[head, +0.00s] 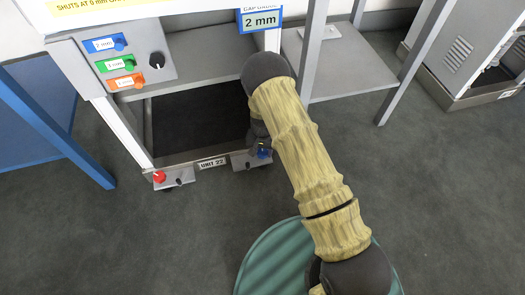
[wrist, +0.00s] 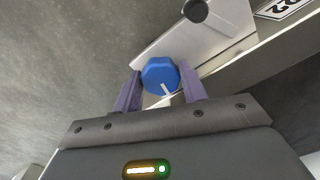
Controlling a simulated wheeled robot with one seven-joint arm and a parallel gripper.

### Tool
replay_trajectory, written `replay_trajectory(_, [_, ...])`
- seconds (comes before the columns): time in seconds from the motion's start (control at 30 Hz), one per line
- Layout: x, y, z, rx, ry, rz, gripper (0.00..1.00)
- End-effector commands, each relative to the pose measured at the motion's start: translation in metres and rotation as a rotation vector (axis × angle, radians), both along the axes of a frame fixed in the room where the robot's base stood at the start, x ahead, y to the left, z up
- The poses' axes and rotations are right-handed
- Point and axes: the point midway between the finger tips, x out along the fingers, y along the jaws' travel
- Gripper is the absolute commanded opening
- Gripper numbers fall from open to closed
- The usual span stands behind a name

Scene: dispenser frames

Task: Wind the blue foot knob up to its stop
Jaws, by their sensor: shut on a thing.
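The blue foot knob (wrist: 159,74) sits on a grey foot bracket (wrist: 160,42) in the wrist view. It has a faceted rim and a white mark on its face pointing toward my gripper. My gripper (wrist: 160,88) is shut on the knob, with one purple finger on each side. In the head view the blue knob (head: 264,153) shows at the right foot of the unit, partly hidden by my arm. My gripper is mostly hidden there behind the arm.
A red knob (head: 159,177) is on the unit's left foot. The "UNIT 22" label (head: 212,163) is on the bottom rail. A panel above holds blue, green and orange tags (head: 118,64) and a black dial (head: 157,60). A "2 mm" card (head: 260,19) hangs at the top.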

Motion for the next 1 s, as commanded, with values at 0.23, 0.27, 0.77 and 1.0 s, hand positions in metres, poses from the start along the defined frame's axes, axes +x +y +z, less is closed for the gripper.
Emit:
replay_trajectory(0.23, [-0.0003,-0.0013,0.0014,-0.002,0.001,0.025,0.19])
replay_trajectory(0.27, [-0.0002,-0.0013,0.0018,-0.002,0.001,0.033,0.19])
replay_trajectory(0.77, [-0.0004,-0.0032,0.0048,-0.001,0.002,0.337,0.19])
replay_trajectory(1.0, [0.0003,-0.0042,0.0043,-0.001,0.001,0.562,0.19])
